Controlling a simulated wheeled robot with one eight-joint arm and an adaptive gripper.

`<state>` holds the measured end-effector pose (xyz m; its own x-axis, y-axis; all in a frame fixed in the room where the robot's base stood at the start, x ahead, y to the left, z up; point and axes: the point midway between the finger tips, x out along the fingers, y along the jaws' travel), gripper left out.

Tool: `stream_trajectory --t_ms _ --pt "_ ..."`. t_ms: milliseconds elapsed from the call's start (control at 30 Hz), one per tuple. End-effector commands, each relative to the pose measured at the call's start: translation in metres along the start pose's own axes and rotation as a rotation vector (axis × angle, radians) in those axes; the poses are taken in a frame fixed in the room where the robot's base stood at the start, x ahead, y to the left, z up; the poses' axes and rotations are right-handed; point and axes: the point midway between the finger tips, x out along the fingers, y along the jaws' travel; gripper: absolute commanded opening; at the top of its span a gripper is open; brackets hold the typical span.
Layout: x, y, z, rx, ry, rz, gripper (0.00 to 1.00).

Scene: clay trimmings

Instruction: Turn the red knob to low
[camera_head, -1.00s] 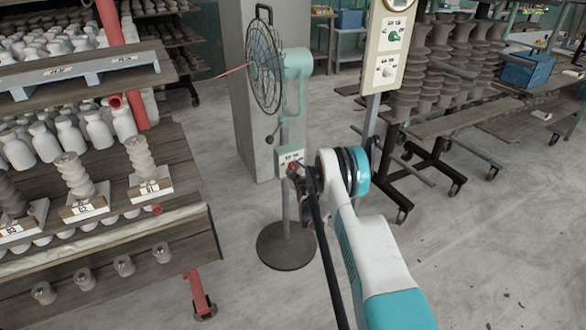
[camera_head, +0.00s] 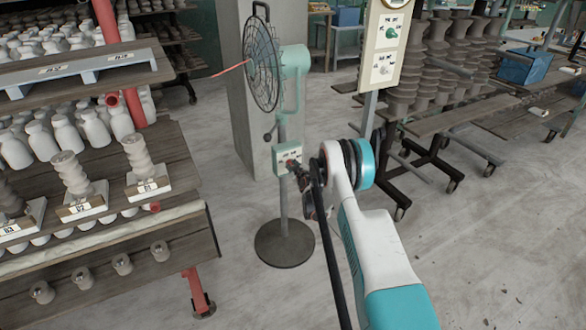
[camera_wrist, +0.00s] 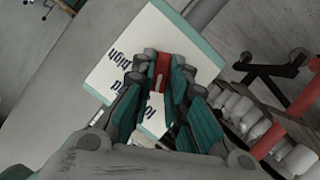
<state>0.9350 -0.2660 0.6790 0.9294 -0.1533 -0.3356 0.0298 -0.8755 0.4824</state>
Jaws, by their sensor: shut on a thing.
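The red knob (camera_wrist: 160,66) sits on a white control panel (camera_wrist: 120,72) with a green edge, and in the wrist view my gripper (camera_wrist: 158,78) has its fingers on both sides of it, shut on it. The word "high" shows on the panel left of the knob; another label, starting "lo", is partly hidden by the fingers. In the head view the panel (camera_head: 283,153) is on the stand of a green fan (camera_head: 293,75), with my gripper (camera_head: 294,167) against its front. The knob's pointer direction cannot be told.
The fan's round base (camera_head: 284,250) stands on open grey floor. Shelves with white bottles (camera_head: 65,133) and coiled clay pieces are at the left. A taller panel (camera_head: 388,45) with a green knob and a white knob stands at the right, before racks of clay forms.

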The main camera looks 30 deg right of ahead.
Motion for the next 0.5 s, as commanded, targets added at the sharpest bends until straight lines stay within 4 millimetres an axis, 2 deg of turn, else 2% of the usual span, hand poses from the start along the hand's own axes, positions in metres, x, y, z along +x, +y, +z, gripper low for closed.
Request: stream_trajectory --t_ms 167,467,500 --pt "-0.0003 0.0005 0.0006 0.093 -0.001 -0.040 0.00" --pt "-0.0003 0.0000 0.0005 0.104 -0.001 -0.045 0.00" --pt "-0.0003 0.0000 0.0006 0.103 -0.001 -0.045 0.16"
